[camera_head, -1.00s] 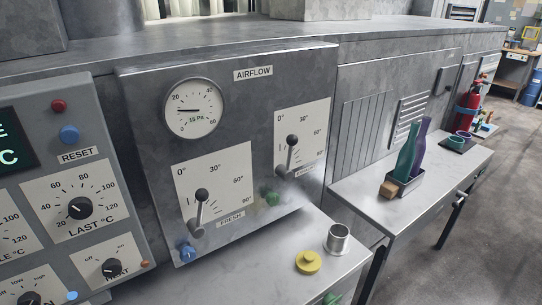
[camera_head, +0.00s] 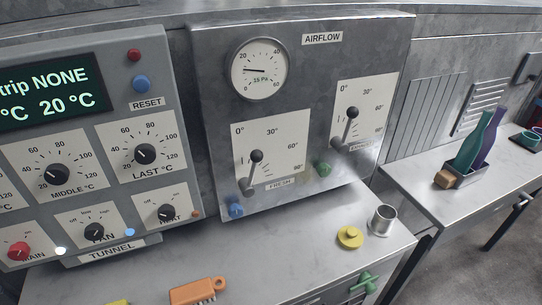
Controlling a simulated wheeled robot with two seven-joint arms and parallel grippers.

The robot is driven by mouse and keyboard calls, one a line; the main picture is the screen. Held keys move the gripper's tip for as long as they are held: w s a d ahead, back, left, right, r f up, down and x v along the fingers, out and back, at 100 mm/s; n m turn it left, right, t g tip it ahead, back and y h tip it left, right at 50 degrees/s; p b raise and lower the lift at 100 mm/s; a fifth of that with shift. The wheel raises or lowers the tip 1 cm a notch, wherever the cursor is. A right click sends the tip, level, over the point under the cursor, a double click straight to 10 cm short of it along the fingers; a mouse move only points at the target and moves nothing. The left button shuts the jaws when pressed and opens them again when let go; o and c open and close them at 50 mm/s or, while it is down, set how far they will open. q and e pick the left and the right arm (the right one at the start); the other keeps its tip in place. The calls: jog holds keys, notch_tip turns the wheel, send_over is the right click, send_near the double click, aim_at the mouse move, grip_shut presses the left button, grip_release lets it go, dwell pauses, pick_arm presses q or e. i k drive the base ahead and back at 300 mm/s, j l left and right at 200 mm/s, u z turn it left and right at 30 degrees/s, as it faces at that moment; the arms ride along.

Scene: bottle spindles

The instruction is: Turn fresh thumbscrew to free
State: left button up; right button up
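The fresh thumbscrew is the blue knob (camera_head: 236,209) at the lower left of the FRESH scale plate (camera_head: 285,142) on the grey AIRFLOW panel (camera_head: 210,80). The black-knobbed fresh lever (camera_head: 256,157) stands nearly upright, leaning slightly right, just above it. A green knob (camera_head: 323,169) sits lower left of the second scale plate, which has its own black-knobbed lever (camera_head: 352,113). Neither of my grippers shows in the view, and nothing touches the blue knob. How tight it is cannot be told.
A control panel with dials (camera_head: 145,154) stands left of the AIRFLOW panel. On the bench (camera_head: 290,245) below are an orange brush (camera_head: 198,291), a yellow knob (camera_head: 349,237) and a metal cup (camera_head: 383,220).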

aim_at(235, 211)
jog(key=i+l+u, duration=0.15)
jog(key=l, duration=0.35)
jog(key=i+l+u, duration=0.15)
jog(key=l, duration=0.4)
jog(key=l+u, duration=0.15)
jog(key=l, duration=0.4)
jog(key=i, duration=0.05)
